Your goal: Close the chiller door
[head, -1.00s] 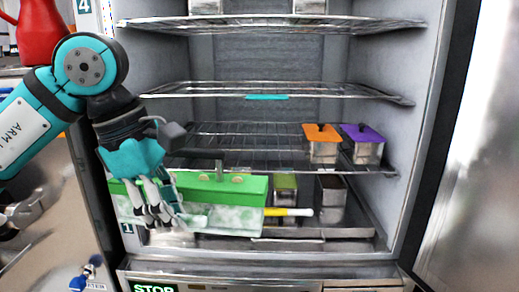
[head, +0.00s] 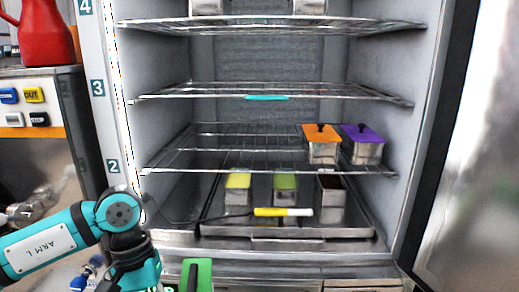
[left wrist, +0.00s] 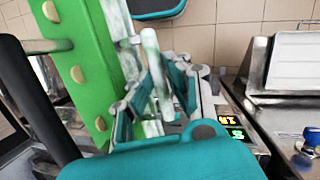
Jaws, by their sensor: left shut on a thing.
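The chiller (head: 265,60) stands open before me, with its shelves and contents in plain view. Its door (head: 475,180) is swung open at the right edge of the head view; its far edge is out of frame. The fingertips are cut off there. My right gripper is not in view.
Orange-lidded (head: 322,145) and purple-lidded (head: 363,145) tins sit on a wire shelf. Below are yellow-lidded (head: 238,190), green-lidded (head: 285,188) and dark-topped (head: 330,198) tins, with a yellow-and-white stick (head: 283,212) in front. A red jug (head: 47,35) stands on the left counter.

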